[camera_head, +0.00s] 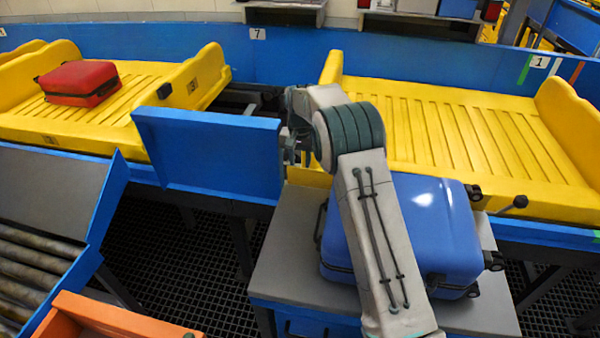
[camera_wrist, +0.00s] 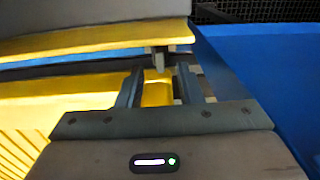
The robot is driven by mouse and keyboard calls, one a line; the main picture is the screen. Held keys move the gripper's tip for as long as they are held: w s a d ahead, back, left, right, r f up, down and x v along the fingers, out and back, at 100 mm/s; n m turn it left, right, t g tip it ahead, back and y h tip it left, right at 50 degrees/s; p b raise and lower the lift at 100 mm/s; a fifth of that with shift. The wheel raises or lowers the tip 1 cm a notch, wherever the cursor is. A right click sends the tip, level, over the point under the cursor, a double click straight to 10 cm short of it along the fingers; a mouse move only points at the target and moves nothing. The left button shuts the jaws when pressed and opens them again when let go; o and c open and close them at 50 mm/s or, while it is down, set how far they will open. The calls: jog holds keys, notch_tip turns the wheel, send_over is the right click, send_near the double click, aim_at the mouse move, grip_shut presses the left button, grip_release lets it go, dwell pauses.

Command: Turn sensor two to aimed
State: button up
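My gripper (camera_head: 292,145) is at the right end of an upright blue panel (camera_head: 205,150), in front of the gap between two yellow trays. In the wrist view my gripper (camera_wrist: 160,85) shows two dark fingers standing apart, so it is open. A small grey piece (camera_wrist: 157,60) shows between and beyond the fingertips, below a yellow edge; I cannot tell whether it belongs to a sensor or whether the fingers touch it. A small black-headed lever (camera_head: 514,203) stands at the front of the right tray. No label for sensor two is legible, and its aim cannot be read.
A blue suitcase (camera_head: 408,220) lies on a grey-topped stand (camera_head: 275,275) beneath my arm. A red suitcase (camera_head: 78,82) lies on the left yellow tray (camera_head: 120,110). The right yellow tray (camera_head: 430,125) is empty. A roller conveyor (camera_head: 35,265) and orange bin (camera_head: 110,315) are at lower left.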

notch_tip(320, 180, up, 9)
dwell(0.5)
jog(key=shift+n+t, duration=0.4)
jog(key=shift+t, duration=0.4)
jog(key=s+d+r, duration=0.3)
jog(key=s, duration=0.3)
jog(key=s+d+r, duration=0.4)
jog(key=s, duration=0.2)
jog(key=s+d+r, duration=0.3)
jog(key=s, duration=0.3)
jog(key=shift+d+r, duration=0.3)
jog(key=shift+d, duration=0.1)
jog(key=shift+n+t, duration=0.3)
jog(key=shift+t, duration=0.1)
jog(key=s+d, duration=0.1)
jog(key=s, duration=0.3)
jog(key=s+d, duration=0.1)
jog(key=s, duration=0.3)
jog(key=s+d+f, duration=0.1)
jog(key=s, duration=0.3)
jog(key=shift+s+d, duration=0.1)
jog(key=shift+d, duration=0.1)
jog(key=s+d+f, duration=0.1)
jog(key=s+f, duration=0.3)
jog(key=s, duration=0.6)
jog(key=shift+d+f+n+t, duration=0.2)
jog(key=shift+d+n+t, duration=0.1)
jog(key=shift+d, duration=0.1)
